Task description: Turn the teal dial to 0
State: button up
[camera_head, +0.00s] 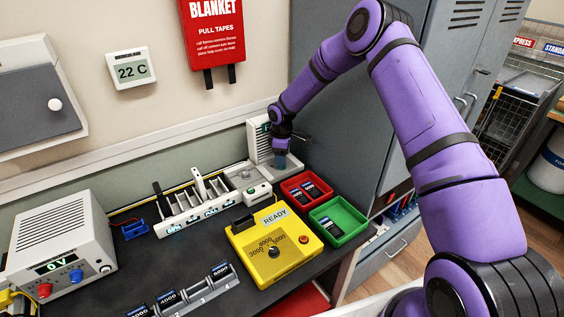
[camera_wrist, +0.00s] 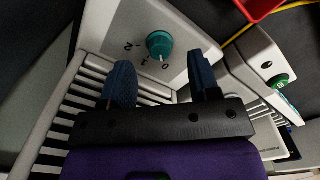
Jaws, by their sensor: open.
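The teal dial (camera_wrist: 160,44) is a round knob on the light front panel of a vented white unit (camera_wrist: 110,40) in the wrist view. The numbers 2, 1 and 0 are printed around its lower-left side. A small pale mark shows on its lower edge, near the 0, but I cannot tell its exact setting. My gripper (camera_wrist: 161,62) is open, with one blue finger to the lower left of the dial and one to the lower right. Neither finger visibly touches it. In the head view my gripper (camera_head: 282,160) is in front of the white unit (camera_head: 259,148) and hides part of it.
A red tray (camera_head: 306,205) and a green tray (camera_head: 357,228) hold dark phones. A yellow tester (camera_head: 290,268) reads READY. A white rack (camera_head: 205,215) stands left of the unit, and a grey cabinet (camera_head: 350,110) is close on the right. A power supply (camera_head: 60,245) stands far left.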

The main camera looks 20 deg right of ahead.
notch_tip(320, 180, up, 8)
jog(key=shift+f, duration=0.2)
jog(key=shift+r, duration=0.1)
jog(key=s+d+r+m+t+h, duration=0.1)
jog(key=s+r+m, duration=0.1)
jog(key=s+r, duration=0.55)
jog(key=s+d+r+m+t, duration=0.15)
jog(key=s+r, duration=0.25)
jog(key=r, duration=0.7)
jog(key=s+d+r+m+h, duration=0.1)
jog(key=s+r+m, duration=0.1)
jog(key=s+r, duration=0.6)
jog(key=s+d+r+m+t+y, duration=0.1)
jog(key=s+r+m, duration=0.2)
jog(key=s, duration=1.1)
jog(key=s+d+r+m+t+y, duration=0.1)
jog(key=s+r+m, duration=0.3)
jog(key=s, duration=1.1)
jog(key=shift+d+r+t, duration=0.35)
jog(key=shift+d+r, duration=0.3)
jog(key=shift+d, duration=0.05)
